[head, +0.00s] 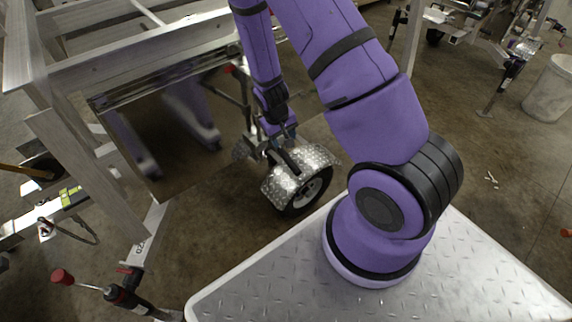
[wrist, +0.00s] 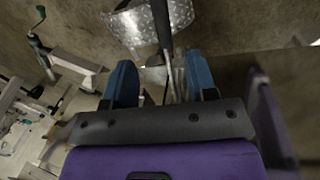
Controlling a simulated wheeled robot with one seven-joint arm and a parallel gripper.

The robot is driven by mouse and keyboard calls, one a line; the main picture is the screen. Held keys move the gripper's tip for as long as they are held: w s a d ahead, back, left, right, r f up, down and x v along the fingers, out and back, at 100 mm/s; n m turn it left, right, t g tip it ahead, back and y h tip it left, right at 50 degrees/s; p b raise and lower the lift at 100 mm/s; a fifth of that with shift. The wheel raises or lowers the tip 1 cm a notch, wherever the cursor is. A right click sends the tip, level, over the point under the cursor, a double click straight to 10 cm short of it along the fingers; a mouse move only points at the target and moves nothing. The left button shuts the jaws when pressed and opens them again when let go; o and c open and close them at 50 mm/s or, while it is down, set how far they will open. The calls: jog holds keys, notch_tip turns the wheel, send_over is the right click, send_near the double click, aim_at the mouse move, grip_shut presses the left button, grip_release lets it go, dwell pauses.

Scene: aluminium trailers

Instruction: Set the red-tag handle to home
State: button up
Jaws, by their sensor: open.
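My gripper (head: 282,140) is open beside the trailer wheel, at the end of my arm. In the wrist view its two blue fingers (wrist: 160,72) stand apart. A dark bar-like handle (wrist: 162,24) runs from the top edge toward the gap between the fingers, with a thin grey rod below it. I cannot tell whether either finger touches it. In the head view the dark bar (head: 288,160) lies just below the gripper, in front of the fender. I cannot make out a red tag on it. A small red spot (head: 229,69) shows under the trailer frame.
The diamond-plate fender (head: 300,175) and tyre (head: 312,192) are close to my gripper. A shiny panel (head: 165,135) and the aluminium frame (head: 140,52) stand to the left. A red-knobbed crank (head: 62,276) is at lower left.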

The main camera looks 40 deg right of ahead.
aim_at(289, 159)
jog(key=f, duration=0.4)
jog(key=d+f, duration=0.1)
jog(key=f, duration=0.2)
jog(key=d+f, duration=0.1)
jog(key=f, duration=0.3)
jog(key=shift+s+f, duration=0.3)
jog(key=shift+s, duration=0.1)
grip_shut()
